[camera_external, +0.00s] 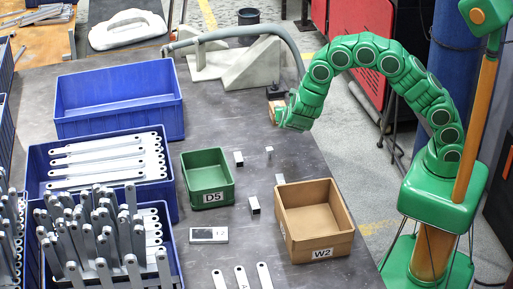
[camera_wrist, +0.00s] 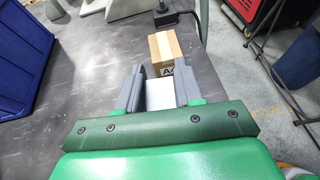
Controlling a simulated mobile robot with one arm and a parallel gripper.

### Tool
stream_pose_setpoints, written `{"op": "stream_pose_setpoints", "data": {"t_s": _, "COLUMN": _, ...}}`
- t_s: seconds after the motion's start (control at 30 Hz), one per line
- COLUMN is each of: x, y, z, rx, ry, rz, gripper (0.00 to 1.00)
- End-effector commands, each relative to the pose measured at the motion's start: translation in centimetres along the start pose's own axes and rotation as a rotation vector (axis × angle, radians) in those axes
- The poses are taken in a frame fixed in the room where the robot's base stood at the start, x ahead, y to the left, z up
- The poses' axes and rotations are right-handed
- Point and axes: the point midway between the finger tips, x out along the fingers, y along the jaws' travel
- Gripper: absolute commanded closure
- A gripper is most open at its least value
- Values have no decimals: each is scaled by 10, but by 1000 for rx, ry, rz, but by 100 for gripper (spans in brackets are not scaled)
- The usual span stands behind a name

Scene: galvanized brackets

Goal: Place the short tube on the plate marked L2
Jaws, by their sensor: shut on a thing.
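My gripper (camera_external: 279,116) is at the far right part of the grey table, beside a small cardboard box. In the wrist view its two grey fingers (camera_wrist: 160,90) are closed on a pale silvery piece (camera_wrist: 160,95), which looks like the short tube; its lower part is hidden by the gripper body. In the external view the held piece is hidden by the hand. The plate marked L2 (camera_external: 202,235) is a flat silvery plate with a small white label, lying on the near middle of the table, far from my gripper.
Small metal pieces (camera_external: 238,158) (camera_external: 254,205) lie between the green D5 bin (camera_external: 208,199) and the cardboard W2 box (camera_external: 318,248). Blue crates (camera_external: 118,125) of brackets fill the left. The small cardboard box (camera_wrist: 165,48) stands just beyond my fingers. Flat brackets (camera_external: 241,277) lie in front.

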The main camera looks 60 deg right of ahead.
Motion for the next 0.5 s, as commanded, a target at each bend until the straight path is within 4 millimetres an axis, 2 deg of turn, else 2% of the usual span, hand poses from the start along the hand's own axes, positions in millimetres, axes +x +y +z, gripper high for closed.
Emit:
{"op": "stream_pose_setpoints", "data": {"t_s": 0.3, "x": -4, "y": -1, "z": 1, "rx": 1, "ry": -1, "rz": 2, "gripper": 96}}
{"op": "stream_pose_setpoints", "data": {"t_s": 0.5, "x": -21, "y": 19, "z": 6, "rx": -13, "ry": -3, "rz": 38, "gripper": 96}}
